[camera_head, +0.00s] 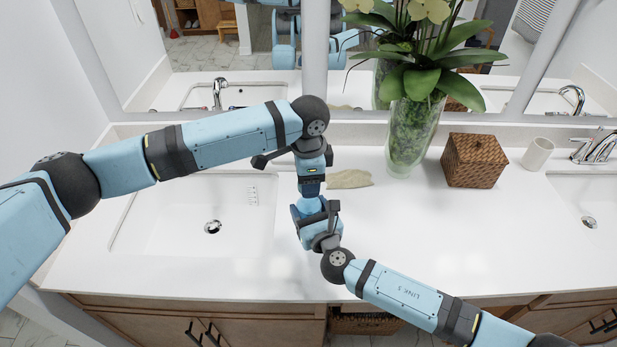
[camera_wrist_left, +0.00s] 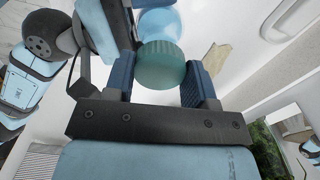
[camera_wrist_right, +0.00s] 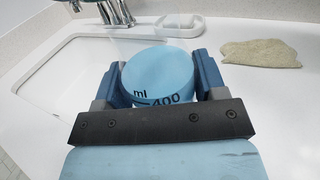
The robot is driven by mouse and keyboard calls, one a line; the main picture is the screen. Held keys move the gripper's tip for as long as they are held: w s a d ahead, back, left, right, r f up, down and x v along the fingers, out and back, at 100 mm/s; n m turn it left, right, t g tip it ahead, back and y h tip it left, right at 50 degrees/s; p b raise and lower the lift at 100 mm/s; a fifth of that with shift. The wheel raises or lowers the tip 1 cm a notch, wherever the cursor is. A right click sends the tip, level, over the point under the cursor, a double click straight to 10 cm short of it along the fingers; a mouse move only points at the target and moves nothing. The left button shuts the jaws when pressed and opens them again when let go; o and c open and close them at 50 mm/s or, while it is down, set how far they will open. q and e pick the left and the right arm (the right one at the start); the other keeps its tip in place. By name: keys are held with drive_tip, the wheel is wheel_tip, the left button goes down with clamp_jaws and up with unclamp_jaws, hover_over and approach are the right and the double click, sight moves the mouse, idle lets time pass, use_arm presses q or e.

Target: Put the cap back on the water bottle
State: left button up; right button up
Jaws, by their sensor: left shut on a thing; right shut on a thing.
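In the left wrist view a teal ribbed cap (camera_wrist_left: 160,68) sits between the fingers of my left gripper (camera_wrist_left: 163,82), which is shut on it. The light-blue water bottle (camera_wrist_left: 160,22) shows just past the cap; I cannot tell whether they touch. In the right wrist view my right gripper (camera_wrist_right: 160,85) is shut on the bottle (camera_wrist_right: 158,72), whose "ml 400" marking faces the camera. In the head view my left gripper (camera_head: 311,188) points down from above, over my right gripper (camera_head: 314,212); the cap and most of the bottle are hidden there.
A beige cloth (camera_head: 349,179) lies on the white counter (camera_head: 440,235) just behind the grippers. A sink (camera_head: 150,225) is at the left. A plant vase (camera_head: 411,135), woven box (camera_head: 474,160) and white cup (camera_head: 537,153) stand at the back right. The counter's right front is clear.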

use_arm(q)
drive_tip(key=shift+f, duration=0.1)
drive_tip(key=shift+f, duration=0.8)
drive_tip(key=shift+f, duration=0.55)
